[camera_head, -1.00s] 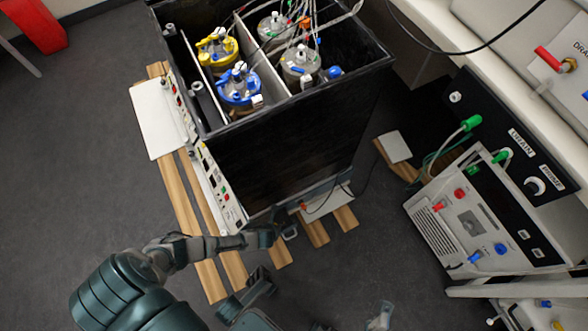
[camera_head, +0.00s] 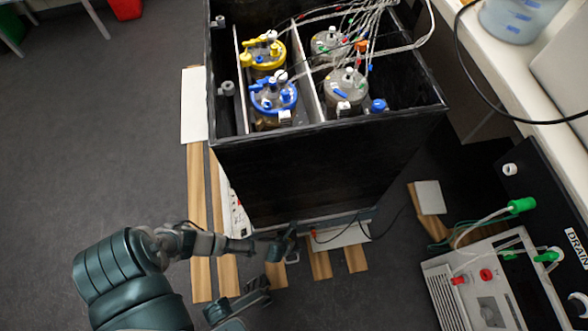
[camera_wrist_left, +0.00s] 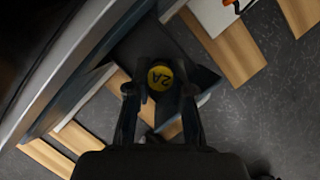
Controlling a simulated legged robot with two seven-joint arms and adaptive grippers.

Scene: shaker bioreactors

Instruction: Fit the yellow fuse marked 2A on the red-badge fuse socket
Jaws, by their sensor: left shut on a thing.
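The yellow fuse (camera_wrist_left: 160,77), marked 2A on its round end, shows between the fingertips of my left gripper (camera_wrist_left: 159,92) in the left wrist view. The fingers are shut on it. In the head view my left gripper (camera_head: 284,246) is low at the front foot of the black bioreactor cabinet (camera_head: 310,178); the fuse cannot be made out there. I cannot pick out the red-badge fuse socket in either view.
The cabinet holds several vessels, including a yellow-lidded one (camera_head: 265,57) and a blue-lidded one (camera_head: 273,97). Wooden slats (camera_head: 199,240) lie under it. A grey instrument box (camera_head: 490,290) with cables stands at the lower right. Bare dark floor (camera_head: 100,150) lies to the left.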

